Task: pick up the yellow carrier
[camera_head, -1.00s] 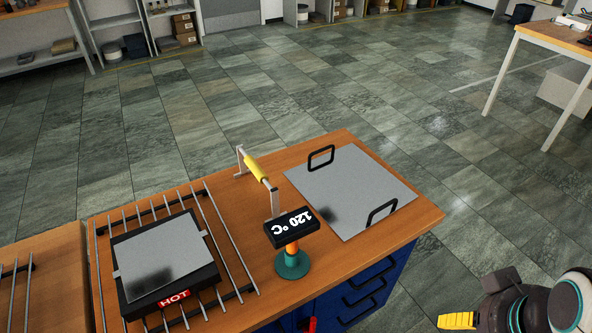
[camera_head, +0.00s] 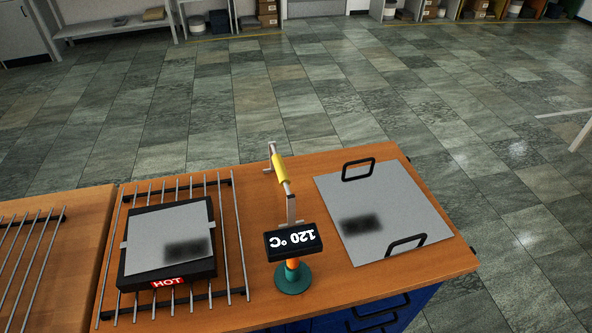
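The yellow carrier (camera_head: 281,170) is a grey metal frame with a yellow grip sleeve on its top bar. It stands on the wooden bench (camera_head: 300,320), behind the temperature display, which hides part of its near end. Nothing is touching its grip. My gripper is out of view.
The black display (camera_head: 293,241) reads 120 °C on a green-based stand. On the right, a grey plate (camera_head: 385,205) has two black handles. Floor (camera_head: 330,110) behind the bench is clear.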

